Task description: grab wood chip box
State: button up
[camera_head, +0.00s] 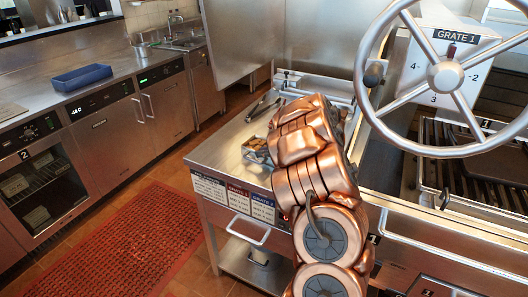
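A small metal box with brown pieces in it, which looks like the wood chip box (254,156), sits on the steel side counter (222,152) in the head view. It is just left of my copper-coloured arm, and its right side is partly covered by the arm. My arm rises from the bottom of the picture and bends over the counter beside the box. My gripper cannot be made out; it is hidden behind the arm links. Whether anything touches the box cannot be told.
Tongs (264,103) lie behind the box. A large hand wheel (447,76) and the grill grates (480,165) are at the right. A blue tray (82,78) is on the left counter. A red mat (125,243) covers the floor at the lower left.

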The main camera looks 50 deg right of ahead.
jog(key=shift+x, duration=1.25)
grip_shut()
